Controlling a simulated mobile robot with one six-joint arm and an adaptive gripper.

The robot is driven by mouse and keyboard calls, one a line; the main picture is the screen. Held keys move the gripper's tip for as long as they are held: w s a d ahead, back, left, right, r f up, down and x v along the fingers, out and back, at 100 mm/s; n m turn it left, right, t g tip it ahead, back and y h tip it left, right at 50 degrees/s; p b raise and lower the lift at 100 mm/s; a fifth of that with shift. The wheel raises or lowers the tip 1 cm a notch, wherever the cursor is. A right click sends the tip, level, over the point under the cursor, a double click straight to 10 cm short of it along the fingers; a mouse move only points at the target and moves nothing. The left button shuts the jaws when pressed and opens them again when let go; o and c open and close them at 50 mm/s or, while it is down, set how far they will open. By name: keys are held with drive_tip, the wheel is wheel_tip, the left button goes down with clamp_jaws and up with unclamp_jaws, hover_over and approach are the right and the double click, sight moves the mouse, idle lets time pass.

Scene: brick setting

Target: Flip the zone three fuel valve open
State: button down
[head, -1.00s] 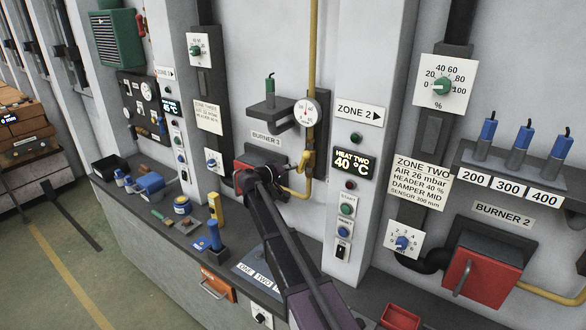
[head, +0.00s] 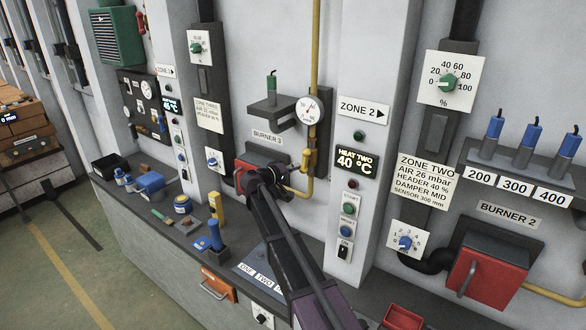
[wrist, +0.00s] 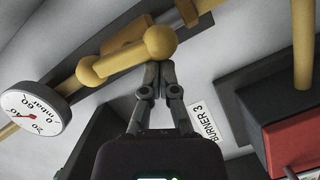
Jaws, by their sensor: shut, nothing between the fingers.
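The zone three fuel line is a yellow pipe (head: 315,60) running down the wall beside the BURNER 3 label (head: 267,136).
A round pressure gauge (head: 309,110) sits beside the pipe, with a small shelf (head: 269,113) left of it. A pillar with the ZONE 2 sign (head: 364,109) and buttons stands to the right. Tools and blue containers lie on the bench (head: 185,236) below.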

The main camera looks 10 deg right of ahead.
drive_tip(key=shift+a, duration=0.1)
idle(1.0)
drive_tip(key=s+a+r+p, duration=0.3)
drive_tip(key=a, duration=0.7)
drive_tip(key=shift+s+a, duration=0.2)
drive_tip(key=shift+s, duration=0.15)
